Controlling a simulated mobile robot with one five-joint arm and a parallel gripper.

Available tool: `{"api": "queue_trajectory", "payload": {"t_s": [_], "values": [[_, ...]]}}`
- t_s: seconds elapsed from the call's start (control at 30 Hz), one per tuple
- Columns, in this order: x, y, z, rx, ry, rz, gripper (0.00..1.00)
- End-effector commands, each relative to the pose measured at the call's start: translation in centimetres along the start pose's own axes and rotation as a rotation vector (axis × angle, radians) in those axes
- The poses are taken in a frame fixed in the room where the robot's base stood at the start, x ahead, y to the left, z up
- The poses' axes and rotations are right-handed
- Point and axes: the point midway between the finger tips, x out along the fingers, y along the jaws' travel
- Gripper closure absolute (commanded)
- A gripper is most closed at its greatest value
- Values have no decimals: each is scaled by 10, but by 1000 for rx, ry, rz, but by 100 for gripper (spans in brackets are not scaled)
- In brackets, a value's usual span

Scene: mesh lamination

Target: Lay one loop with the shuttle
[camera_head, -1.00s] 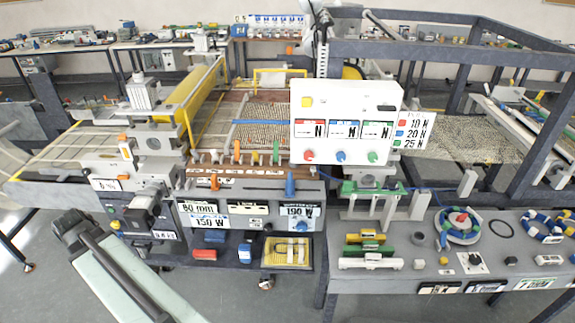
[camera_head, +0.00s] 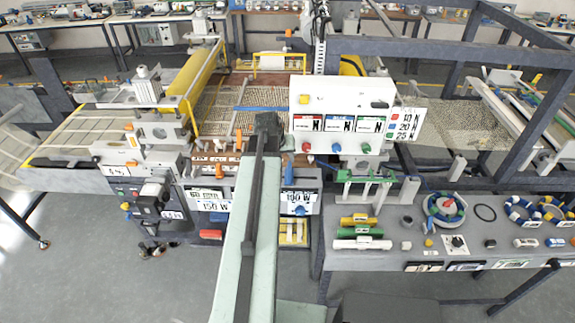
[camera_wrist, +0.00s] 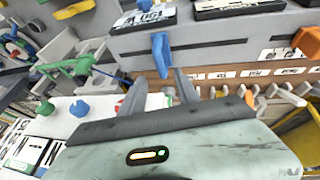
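My gripper (camera_head: 268,122) is over the front of the loom-like machine, beside the control box. In the wrist view its two fingers (camera_wrist: 160,84) are apart, with nothing seen held. A blue handle (camera_wrist: 160,55) on the machine's front shows between and beyond the fingertips; I cannot tell whether they touch. It shows partly in the head view (camera_head: 288,170). The woven mesh (camera_head: 235,100) lies behind a wooden rail (camera_head: 205,160) with upright pegs, partly hidden by my arm. Yellow (camera_head: 359,220), green (camera_head: 362,231) and white (camera_head: 362,244) bars lie on the right bench; I cannot tell which thing is the shuttle.
The white control box (camera_head: 342,95) with coloured knobs stands right of my gripper. A grey frame (camera_head: 440,52) crosses the back right. The right bench (camera_head: 345,266) holds a green bracket and several ringed coils. A yellow roller (camera_head: 192,78) stands left. Floor at lower left is clear.

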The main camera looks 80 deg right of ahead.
Motion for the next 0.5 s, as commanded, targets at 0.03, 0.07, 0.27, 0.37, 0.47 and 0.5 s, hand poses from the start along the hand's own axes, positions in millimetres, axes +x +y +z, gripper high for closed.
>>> {"api": "queue_trajectory", "payload": {"t_s": [0.03, 0.07, 0.27, 0.37, 0.47, 0.5], "values": [[12, -1, 2, 0, 0, 0, 62], [17, -2, 2, 0, 0, 0, 62], [55, -2, 2, 1, -1, 0, 62], [69, -2, 2, 0, -1, 0, 62], [73, -2, 1, -1, 0, -1, 62], [72, -2, 1, -1, 0, -1, 62]]}}
